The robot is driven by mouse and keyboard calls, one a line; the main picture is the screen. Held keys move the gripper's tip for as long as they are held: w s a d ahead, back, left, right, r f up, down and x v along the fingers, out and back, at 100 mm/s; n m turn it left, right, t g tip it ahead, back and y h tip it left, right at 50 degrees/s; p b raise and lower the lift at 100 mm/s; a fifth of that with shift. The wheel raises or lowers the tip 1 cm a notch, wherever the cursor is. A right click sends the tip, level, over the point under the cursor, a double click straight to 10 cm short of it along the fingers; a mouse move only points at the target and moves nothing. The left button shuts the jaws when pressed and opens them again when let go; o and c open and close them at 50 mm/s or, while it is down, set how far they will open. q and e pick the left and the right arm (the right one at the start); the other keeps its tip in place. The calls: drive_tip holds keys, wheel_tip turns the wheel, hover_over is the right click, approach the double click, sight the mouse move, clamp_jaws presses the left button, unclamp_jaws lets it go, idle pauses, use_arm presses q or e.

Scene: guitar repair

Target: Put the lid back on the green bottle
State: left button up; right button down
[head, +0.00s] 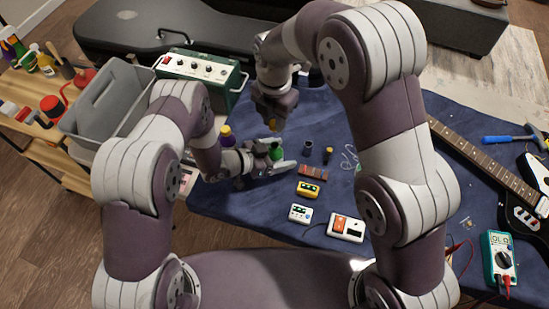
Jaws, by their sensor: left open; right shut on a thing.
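The green bottle (276,153) stands on the blue cloth near the middle of the head view, with only part of its green body showing. My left gripper (283,163) is low over the cloth and open, its fingers at the bottle; I cannot tell whether they touch it. My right gripper (272,122) is above and just behind the bottle, pointing down. The piece is apart from the bottle.
Small dark jars (308,147), a yellow pedal (308,189) and a white pedal (300,213) lie to the right. A green amplifier (204,72) and grey bin (108,98) stand behind left; a guitar (485,165) lies right.

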use_arm(q)
clamp_jaws()
use_arm(e)
hover_over(275, 141)
drive_tip(key=shift+s+f, duration=0.2)
drive_tip(key=shift+f, duration=1.05)
drive_tip(key=shift+s+f, duration=0.2)
drive_tip(key=shift+f, duration=1.05)
drive_tip(key=shift+a+f, duration=0.1)
drive_tip(key=shift+f, duration=0.8)
drive_tip(key=shift+f, duration=0.6)
use_arm(q)
drive_tip(key=shift+s+r, duration=0.1)
use_arm(e)
drive_tip(key=c, duration=1.9)
unclamp_jaws()
drive_tip(key=shift+s+f, duration=0.15)
drive_tip(key=shift+f, duration=0.15)
drive_tip(key=m, duration=0.3)
drive_tip(key=shift+m, duration=0.3)
clamp_jaws()
drive_tip(key=m, duration=0.6)
drive_tip(key=shift+r, duration=0.1)
